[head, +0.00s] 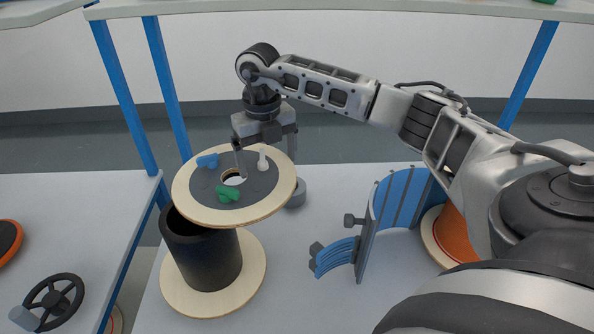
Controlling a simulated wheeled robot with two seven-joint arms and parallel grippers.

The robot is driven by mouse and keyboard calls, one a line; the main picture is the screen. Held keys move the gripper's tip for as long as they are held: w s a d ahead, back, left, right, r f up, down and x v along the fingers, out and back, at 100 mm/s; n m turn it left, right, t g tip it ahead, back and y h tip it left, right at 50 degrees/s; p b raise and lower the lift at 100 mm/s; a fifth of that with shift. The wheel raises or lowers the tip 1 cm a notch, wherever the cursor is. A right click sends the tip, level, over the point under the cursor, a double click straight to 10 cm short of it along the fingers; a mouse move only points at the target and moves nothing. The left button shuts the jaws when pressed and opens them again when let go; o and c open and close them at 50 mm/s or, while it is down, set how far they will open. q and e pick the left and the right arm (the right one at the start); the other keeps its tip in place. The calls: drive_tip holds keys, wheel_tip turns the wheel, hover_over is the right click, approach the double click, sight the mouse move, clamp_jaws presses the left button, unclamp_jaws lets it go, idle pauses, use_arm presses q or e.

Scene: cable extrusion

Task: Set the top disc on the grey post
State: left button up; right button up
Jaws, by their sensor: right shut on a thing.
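The top disc (184,191) is a round pale wooden plate with a dark grey inner face, a centre hole and blue, green and white knobs. My right gripper (266,168) is shut on it from above, its fingers on either side of the white knob; the exact contact is unclear. The disc is over the back right of an open black drum (208,262), apparently above it. A short grey post (298,193) stands on the table just right of the disc, its left part hidden behind the disc's edge. My left gripper is not in view.
The drum stands on a wooden base disc (255,278). To the right are a blue curved guard (398,198) on a grey bracket and an orange reel (455,237). A dark handwheel (55,300) is on the left table. Blue frame posts stand behind.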

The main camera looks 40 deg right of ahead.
sight(280, 154)
drive_tip(key=d+m, duration=0.1)
drive_tip(key=m, duration=0.2)
drive_tip(key=d+f+m+b, duration=0.1)
drive_tip(key=d+m, duration=0.1)
drive_tip(key=m, duration=0.1)
drive_tip(key=w+d+m, duration=0.1)
drive_tip(key=m, duration=0.2)
drive_tip(key=shift+w+d+f, duration=0.1)
drive_tip(key=shift+d+f, duration=0.1)
use_arm(q)
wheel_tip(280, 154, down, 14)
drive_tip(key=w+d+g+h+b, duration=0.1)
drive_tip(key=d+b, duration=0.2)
drive_tip(key=b, duration=0.9)
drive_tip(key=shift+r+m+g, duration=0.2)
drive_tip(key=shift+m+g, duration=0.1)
use_arm(e)
drive_tip(key=d+f+m, duration=0.2)
drive_tip(key=f+m, duration=0.4)
drive_tip(key=f, duration=0.1)
drive_tip(key=d+f+m, duration=0.3)
drive_tip(key=f+m, duration=0.3)
drive_tip(key=f, duration=0.2)
drive_tip(key=shift+w+d+f, duration=0.25)
drive_tip(key=shift+w, duration=0.1)
use_arm(q)
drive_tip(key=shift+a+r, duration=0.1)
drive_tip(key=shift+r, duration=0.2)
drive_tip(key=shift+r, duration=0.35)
drive_tip(key=shift+p, duration=0.4)
